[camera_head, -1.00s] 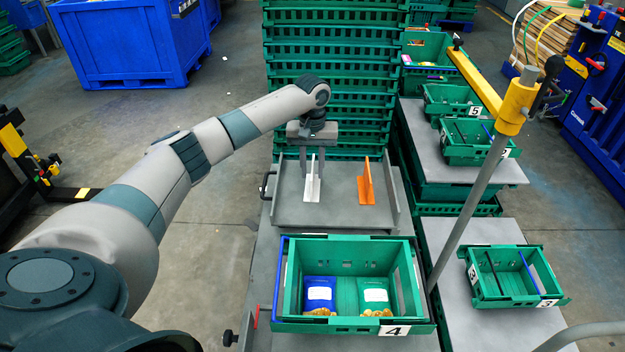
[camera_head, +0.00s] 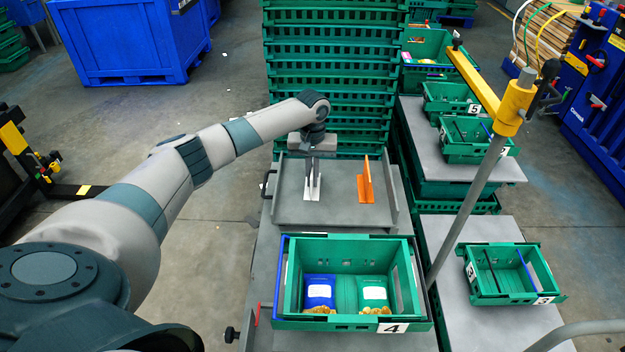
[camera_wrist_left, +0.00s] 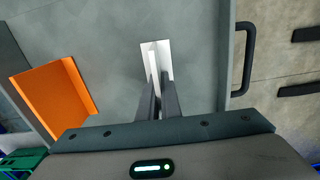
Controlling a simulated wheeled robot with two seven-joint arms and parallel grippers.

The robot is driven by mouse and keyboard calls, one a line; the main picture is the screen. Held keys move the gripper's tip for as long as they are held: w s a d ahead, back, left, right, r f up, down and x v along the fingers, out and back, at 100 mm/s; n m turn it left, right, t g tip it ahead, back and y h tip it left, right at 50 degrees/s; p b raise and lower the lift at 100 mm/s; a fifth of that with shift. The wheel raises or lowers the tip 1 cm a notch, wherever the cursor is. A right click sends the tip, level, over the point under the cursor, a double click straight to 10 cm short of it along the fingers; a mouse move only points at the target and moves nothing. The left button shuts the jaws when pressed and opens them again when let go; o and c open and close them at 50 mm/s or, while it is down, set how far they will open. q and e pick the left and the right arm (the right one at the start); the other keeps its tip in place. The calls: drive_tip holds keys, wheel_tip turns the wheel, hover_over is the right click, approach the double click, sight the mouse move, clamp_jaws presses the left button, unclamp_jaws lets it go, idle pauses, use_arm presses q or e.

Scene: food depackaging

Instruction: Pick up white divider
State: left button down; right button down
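The white divider (camera_head: 313,186) stands upright on the grey tray at the back, left of the orange divider. In the left wrist view the white divider (camera_wrist_left: 154,58) shows its pale base and thin upright wall. My left gripper (camera_head: 312,170) points down over it, with its two dark fingers close together on either side of the wall. In the left wrist view the fingers (camera_wrist_left: 159,82) look shut on the upright wall. The fingers hide part of the wall. My right gripper is not in view.
The orange divider (camera_head: 365,184) stands to the right on the grey tray (camera_head: 338,212). A green crate (camera_head: 300,322) with a blue and a green packet is in front. A stack of green crates (camera_head: 335,80) rises behind. A slanted grey pole (camera_head: 466,210) stands at right.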

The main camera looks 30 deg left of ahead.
use_arm(q)
drive_tip(key=shift+r, duration=0.15)
